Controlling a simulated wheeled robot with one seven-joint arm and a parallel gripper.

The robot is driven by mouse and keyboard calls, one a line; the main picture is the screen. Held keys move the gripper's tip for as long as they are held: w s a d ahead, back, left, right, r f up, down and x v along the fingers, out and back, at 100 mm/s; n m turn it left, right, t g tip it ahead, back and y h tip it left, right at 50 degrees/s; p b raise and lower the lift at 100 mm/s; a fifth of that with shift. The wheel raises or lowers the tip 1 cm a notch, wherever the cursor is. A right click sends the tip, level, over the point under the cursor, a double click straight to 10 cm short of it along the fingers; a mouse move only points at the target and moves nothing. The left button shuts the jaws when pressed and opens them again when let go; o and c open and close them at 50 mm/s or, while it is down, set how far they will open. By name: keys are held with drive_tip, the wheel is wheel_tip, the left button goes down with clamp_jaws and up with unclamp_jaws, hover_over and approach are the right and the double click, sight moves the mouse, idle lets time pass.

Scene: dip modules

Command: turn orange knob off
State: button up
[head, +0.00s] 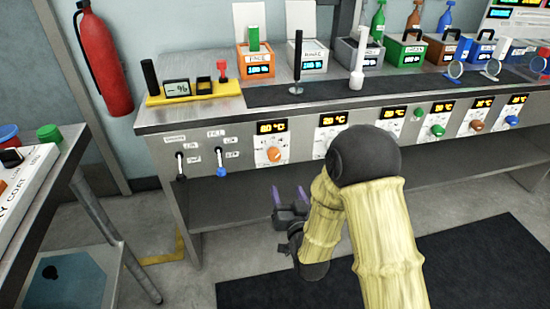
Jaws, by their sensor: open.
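An orange knob (274,154) sits on the front panel of the metal bench, on a white label below a lit temperature display (272,127). A second, browner orange knob (477,125) sits further right on the same panel. The exact dial position of either knob is too small to tell. My gripper (288,195) is open and empty, with its purple-tipped fingers apart. In the picture it is below and slightly right of the left orange knob, apart from it. My arm hides part of the panel to the right.
Green (437,130) and blue (512,120) knobs are on the panel's right. Two small levers, one black-tipped and one blue-tipped (220,162), are left of the orange knob. Boxes and bottles stand on the bench top (215,110). Another table (75,145) stands at the left.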

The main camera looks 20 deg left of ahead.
sight(275, 158)
drive_tip(key=b+x, duration=0.1)
drive_tip(key=x, duration=1.5)
drive_tip(key=shift+w+a+b, duration=0.1)
drive_tip(key=shift+a+b, duration=0.1)
drive_tip(key=shift+b, duration=0.15)
drive_tip(key=c, duration=1)
